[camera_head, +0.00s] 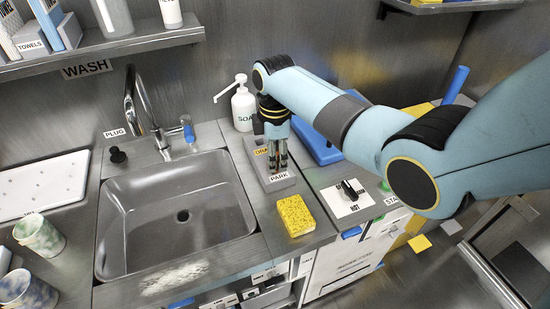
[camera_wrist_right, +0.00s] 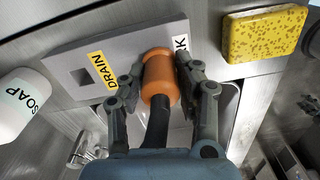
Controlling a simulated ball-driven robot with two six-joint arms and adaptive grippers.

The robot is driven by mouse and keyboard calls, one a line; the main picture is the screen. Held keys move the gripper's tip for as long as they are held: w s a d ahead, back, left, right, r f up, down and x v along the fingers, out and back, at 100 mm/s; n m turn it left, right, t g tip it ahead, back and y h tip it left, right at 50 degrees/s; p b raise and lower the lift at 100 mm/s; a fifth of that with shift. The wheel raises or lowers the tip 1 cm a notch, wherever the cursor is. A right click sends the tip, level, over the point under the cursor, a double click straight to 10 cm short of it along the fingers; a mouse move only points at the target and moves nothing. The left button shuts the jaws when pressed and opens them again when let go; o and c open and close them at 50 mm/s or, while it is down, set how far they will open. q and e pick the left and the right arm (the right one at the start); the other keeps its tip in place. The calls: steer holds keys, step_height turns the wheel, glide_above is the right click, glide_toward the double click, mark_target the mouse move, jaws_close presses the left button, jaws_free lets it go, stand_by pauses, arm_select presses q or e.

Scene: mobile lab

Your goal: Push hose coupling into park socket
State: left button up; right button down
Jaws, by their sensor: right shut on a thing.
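The grey socket block (camera_head: 287,185) lies on the counter right of the sink, with a DRAIN label and a PARK label (camera_head: 279,177). In the right wrist view, the block (camera_wrist_right: 140,38) shows an empty square opening by the DRAIN label (camera_wrist_right: 103,71). The orange hose coupling (camera_wrist_right: 160,80) with its black hose (camera_wrist_right: 158,125) is between the fingers of my right gripper (camera_wrist_right: 158,74), which is shut on it. Its far end meets the block beside the partly covered PARK label. The park socket is hidden, so I cannot tell how deep the coupling sits. My left gripper is out of view.
A yellow sponge (camera_head: 296,215) lies just in front of the block. A soap bottle (camera_head: 243,106) stands behind it. The sink (camera_head: 180,215) is to the left. A white panel with a black knob (camera_head: 349,190) is to the right, near a blue tray (camera_head: 318,140).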

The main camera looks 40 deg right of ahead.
steer(key=shift+f, duration=0.3)
steer(key=shift+f, duration=0.15)
steer(key=c, duration=0.9)
jaws_free()
steer(key=shift+c, duration=0.2)
step_height(320, 180, up, 12)
steer(key=shift+r+p, duration=0.2)
steer(key=shift+p, duration=0.2)
